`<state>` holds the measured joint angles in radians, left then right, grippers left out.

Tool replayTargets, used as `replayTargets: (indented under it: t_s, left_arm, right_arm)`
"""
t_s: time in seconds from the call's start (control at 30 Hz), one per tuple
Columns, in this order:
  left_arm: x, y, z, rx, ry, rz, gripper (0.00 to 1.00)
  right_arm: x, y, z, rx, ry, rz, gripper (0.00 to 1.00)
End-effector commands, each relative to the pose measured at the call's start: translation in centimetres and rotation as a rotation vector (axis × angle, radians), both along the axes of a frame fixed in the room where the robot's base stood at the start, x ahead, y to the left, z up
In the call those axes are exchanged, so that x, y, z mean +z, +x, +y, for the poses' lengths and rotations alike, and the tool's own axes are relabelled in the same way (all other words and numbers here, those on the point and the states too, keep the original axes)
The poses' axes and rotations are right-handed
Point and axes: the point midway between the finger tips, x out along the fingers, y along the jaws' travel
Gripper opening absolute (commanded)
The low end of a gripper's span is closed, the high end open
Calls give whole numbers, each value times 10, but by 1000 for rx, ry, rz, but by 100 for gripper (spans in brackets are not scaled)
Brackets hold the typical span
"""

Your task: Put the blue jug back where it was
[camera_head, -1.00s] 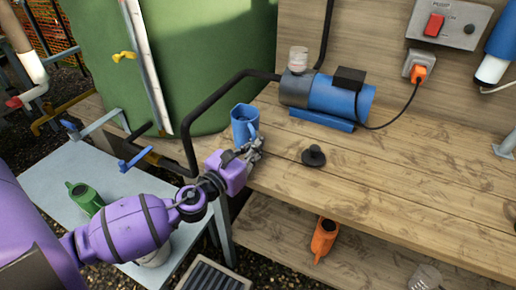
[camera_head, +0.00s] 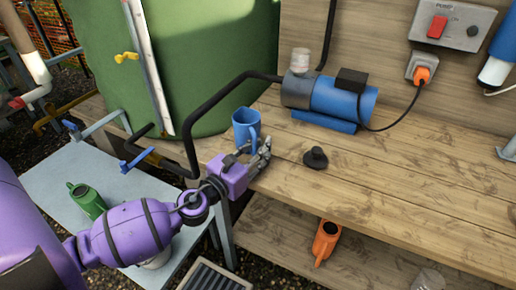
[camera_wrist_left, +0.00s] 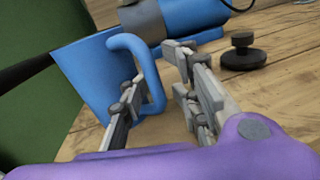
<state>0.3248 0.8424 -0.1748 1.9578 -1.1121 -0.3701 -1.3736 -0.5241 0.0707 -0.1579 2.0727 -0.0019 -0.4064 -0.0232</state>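The blue jug (camera_head: 245,128) stands upright at the left end of the wooden workbench (camera_head: 400,185), close to the green tank. It also shows in the left wrist view (camera_wrist_left: 88,82), with its handle toward my gripper. My left gripper (camera_head: 266,150) is beside the jug on its handle side. In the wrist view its fingers (camera_wrist_left: 163,68) are spread apart. One finger overlaps the handle opening; I cannot tell whether it is inside the loop or in front of it. My right gripper is out of view.
A blue pump (camera_head: 342,98) sits behind on the bench, with a black pipe bending down past the jug. A black knob-like piece (camera_head: 315,158) lies to the right. A green jug (camera_head: 88,200) is on the grey table; an orange jug (camera_head: 326,240) is on the lower shelf.

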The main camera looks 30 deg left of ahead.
Motion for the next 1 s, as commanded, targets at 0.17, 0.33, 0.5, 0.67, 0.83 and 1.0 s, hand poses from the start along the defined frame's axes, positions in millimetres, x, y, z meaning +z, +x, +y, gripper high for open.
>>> replayTargets:
  t_s: [0.17,0.33,0.5,0.67,0.83,1.0]
  left_arm:
    - [2,-7,1,1,0,2,26]
    - [-1,-39,5,1,0,5,26]
    - [-3,-76,11,2,0,5,26]
    - [-3,-102,14,1,-1,4,26]
    - [-1,-116,16,1,-1,3,26]
    - [0,-120,16,0,1,1,26]
  right_arm:
    - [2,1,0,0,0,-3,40]
    - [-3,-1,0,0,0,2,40]
    - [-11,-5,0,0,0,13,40]
    - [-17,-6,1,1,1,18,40]
    - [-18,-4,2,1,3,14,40]
    - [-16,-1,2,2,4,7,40]
